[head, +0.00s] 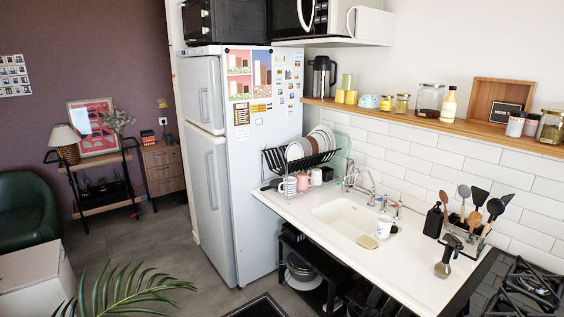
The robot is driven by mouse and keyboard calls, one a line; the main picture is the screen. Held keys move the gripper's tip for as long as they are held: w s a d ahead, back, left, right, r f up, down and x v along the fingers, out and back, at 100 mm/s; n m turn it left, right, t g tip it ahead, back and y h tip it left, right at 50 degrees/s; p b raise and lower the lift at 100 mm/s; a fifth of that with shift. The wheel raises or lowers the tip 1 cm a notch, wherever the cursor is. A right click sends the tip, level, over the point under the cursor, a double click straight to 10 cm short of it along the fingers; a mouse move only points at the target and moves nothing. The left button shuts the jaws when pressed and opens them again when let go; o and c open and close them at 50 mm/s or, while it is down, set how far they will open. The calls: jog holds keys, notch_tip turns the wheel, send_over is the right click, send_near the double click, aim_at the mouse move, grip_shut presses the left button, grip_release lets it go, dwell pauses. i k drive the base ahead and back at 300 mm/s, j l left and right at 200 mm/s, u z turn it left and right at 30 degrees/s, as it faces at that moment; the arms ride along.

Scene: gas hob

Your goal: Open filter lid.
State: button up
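I cannot make out a filter lid anywhere in the head view. A dark and steel jug-like appliance (320,77) stands at the left end of the wooden shelf, close to the fridge; it is too small to tell whether it has a filter or a lid. My gripper is not in view.
A white counter (409,277) holds a sink (345,214), a dish rack (300,158), mugs and a utensil holder (458,243). Jars line the shelf (400,115). A fridge (257,200) stands left. A gas hob (530,290) is at lower right. Grey floor is open at left.

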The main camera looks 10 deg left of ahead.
aim_at(351, 160)
jog(key=i+z, duration=0.15)
jog(key=z, duration=0.2)
jog(key=i+j+z, duration=0.15)
jog(key=z, duration=0.25)
jog(key=i+j+z, duration=0.15)
jog(key=z, duration=0.2)
jog(key=i+j, duration=0.2)
jog(key=i+j+z, duration=0.15)
jog(key=j, duration=0.3)
jog(key=i+j, duration=0.2)
jog(key=i+j+z, duration=0.1)
jog(key=j, duration=0.35)
jog(key=i+j+z, duration=0.1)
jog(key=i+j, duration=0.3)
jog(key=j, duration=0.3)
jog(key=i+j+z, duration=0.1)
jog(key=j, duration=0.25)
jog(key=i+j+z, duration=0.1)
jog(key=j, duration=0.3)
jog(key=i, duration=0.05)
